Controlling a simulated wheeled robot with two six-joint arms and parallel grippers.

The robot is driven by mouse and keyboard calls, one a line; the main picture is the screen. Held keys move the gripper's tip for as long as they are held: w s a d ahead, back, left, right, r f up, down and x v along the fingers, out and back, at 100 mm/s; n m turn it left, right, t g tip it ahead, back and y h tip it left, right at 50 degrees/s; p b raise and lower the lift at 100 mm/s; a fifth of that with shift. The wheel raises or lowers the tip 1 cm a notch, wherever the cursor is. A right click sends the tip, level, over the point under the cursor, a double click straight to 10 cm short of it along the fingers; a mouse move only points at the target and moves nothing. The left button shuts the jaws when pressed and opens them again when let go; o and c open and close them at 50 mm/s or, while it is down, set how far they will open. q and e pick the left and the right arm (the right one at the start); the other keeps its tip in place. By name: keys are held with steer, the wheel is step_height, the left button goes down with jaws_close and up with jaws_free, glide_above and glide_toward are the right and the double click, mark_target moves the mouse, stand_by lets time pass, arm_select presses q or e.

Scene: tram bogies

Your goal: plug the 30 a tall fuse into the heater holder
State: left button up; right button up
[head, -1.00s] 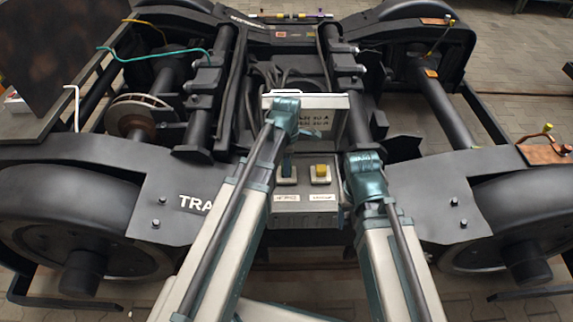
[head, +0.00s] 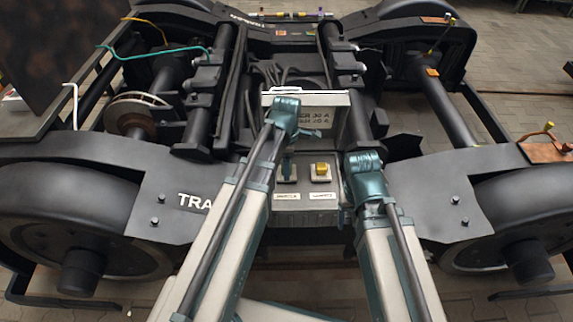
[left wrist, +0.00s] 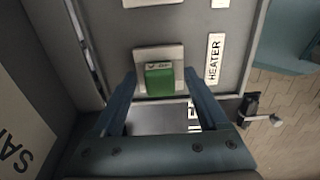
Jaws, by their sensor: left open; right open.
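A green fuse (left wrist: 159,78) sits in a pale square holder (left wrist: 146,53) in the left wrist view, beside a label that reads HEATER (left wrist: 214,59). My left gripper (left wrist: 160,74) is open, with one finger on each side of the green fuse; I cannot tell whether they touch it.
A yellow fuse (head: 322,169) is in the box's right holder. A raised lid (head: 335,101) with lettering including 30 A stands behind the holders. Black bogie frame (head: 440,190) and wheels (head: 55,205) flank the box. A teal cable (head: 150,57) hangs at the upper left.

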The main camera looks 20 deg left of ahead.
arm_select(q)
steer(key=shift+r, duration=0.1)
step_height(320, 180, up, 14)
steer(key=p, duration=1.3)
steer(key=shift+p, duration=0.4)
steer(key=shift+f, duration=0.2)
steer(key=s+d+r+m+p, duration=0.4)
steer(key=s+m, duration=0.3)
steer(key=m, duration=0.5)
steer(key=s+d+r+m+y+p, duration=0.1)
steer(key=s+d+r+m+p, duration=0.3)
steer(key=m, duration=0.9)
steer(key=s+d, duration=0.2)
steer(key=s, duration=0.1)
steer(key=shift+s+d+r, duration=0.15)
steer(key=shift+d, duration=0.1)
steer(key=shift+a, duration=0.15)
